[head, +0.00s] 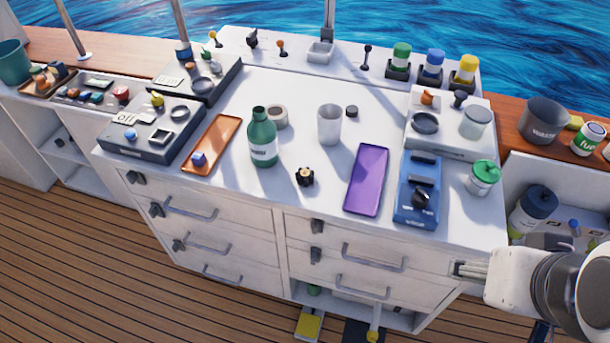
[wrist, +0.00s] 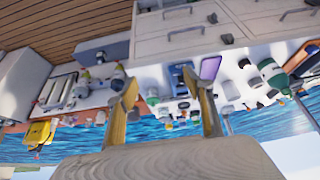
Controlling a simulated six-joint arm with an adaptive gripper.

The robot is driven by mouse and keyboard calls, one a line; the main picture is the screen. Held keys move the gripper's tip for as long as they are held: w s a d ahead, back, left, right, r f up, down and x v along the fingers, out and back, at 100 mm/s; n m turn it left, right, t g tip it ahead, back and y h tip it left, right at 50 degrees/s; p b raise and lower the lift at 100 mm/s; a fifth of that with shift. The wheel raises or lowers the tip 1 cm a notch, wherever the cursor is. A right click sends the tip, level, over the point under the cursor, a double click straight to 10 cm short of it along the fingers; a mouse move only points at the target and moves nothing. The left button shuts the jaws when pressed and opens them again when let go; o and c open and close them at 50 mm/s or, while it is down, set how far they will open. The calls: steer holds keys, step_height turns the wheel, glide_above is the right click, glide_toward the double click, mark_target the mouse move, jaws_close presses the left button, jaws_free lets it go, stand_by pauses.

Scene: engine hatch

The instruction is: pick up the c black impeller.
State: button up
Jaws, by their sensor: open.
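The black impeller (head: 304,177), small and lobed with a brass-coloured centre, lies on the white counter top (head: 290,205) near its front edge. It sits right of the green bottle (head: 262,137) and left of the purple tray (head: 367,180). The wrist picture is upside down, and I cannot make out the impeller there for sure.
A white cup (head: 329,124) stands behind the impeller. A blue device (head: 418,188) and a green-lidded jar (head: 483,177) stand at the right. An orange tray (head: 212,145) lies left of the bottle. The counter around the impeller is clear.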

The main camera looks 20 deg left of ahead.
steer(key=f, duration=0.1)
steer(key=m+g+y, duration=0.5)
steer(key=m, duration=1)
glide_toward(310, 172)
steer(key=s+f, duration=0.1)
steer(key=s, duration=0.1)
steer(key=s+d+f, duration=0.1)
steer(key=s+f, duration=0.2)
steer(key=shift+s+d, duration=0.3)
steer(key=shift+d, duration=0.1)
steer(key=w+m, duration=0.1)
steer(key=m, duration=0.1)
steer(key=w+a+r+m+t, duration=0.1)
steer(key=m, duration=0.1)
steer(key=w+a+m+y, duration=0.1)
steer(key=w, duration=0.1)
steer(key=shift+r+m+t, duration=0.3)
steer(key=shift+r+m, duration=0.1)
steer(key=shift+w+m, duration=0.25)
steer(key=shift+m, duration=0.75)
steer(key=shift+x, duration=1.25)
